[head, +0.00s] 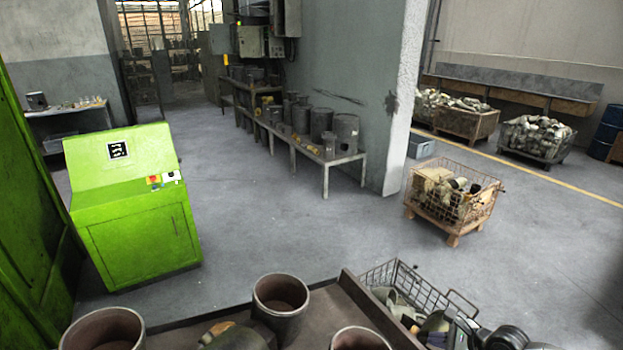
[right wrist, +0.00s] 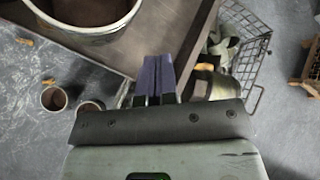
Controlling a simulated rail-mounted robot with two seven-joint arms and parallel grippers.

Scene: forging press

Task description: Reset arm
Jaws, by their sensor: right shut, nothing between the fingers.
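My right gripper (right wrist: 158,66) shows clearly in the right wrist view, with its two purple fingers pressed together and nothing between them. It is over the edge of a brown table, between a large open cylinder (right wrist: 82,22) at the upper left and a wire basket (right wrist: 258,62) at the right. In the head view, dark parts at the bottom right are crowded together, and I cannot clearly separate my right gripper from the metal pieces there. My left gripper is not in view.
In the head view, open cylinders (head: 281,300) stand on a brown table (head: 345,312) at the bottom, beside a wire basket (head: 376,275). A green control cabinet (head: 140,240) stands left. A crate of parts (head: 432,212) stands right. The grey floor between is clear.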

